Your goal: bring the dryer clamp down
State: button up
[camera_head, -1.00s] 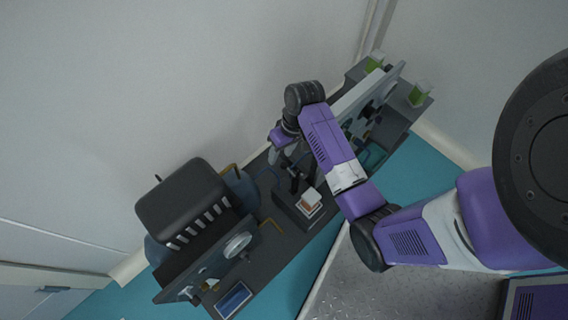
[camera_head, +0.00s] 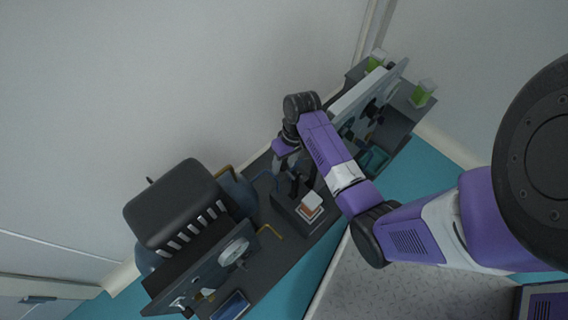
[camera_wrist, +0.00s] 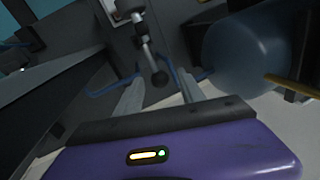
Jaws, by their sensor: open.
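My gripper (camera_wrist: 160,92) is open, its two pale fingers apart and empty. The knob does not appear gripped. The lever is too small and hidden by my arm to make out there.
A blue cylinder (camera_wrist: 245,50) stands close at right in the wrist view, with a yellow bar (camera_wrist: 292,86) by it. Blue bent tubes (camera_wrist: 181,82) run near the fingers. In the head view a large black housing (camera_head: 172,205) and green containers (camera_head: 422,93) stand on the bench.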

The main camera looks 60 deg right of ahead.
grip_shut()
dwell(1.4)
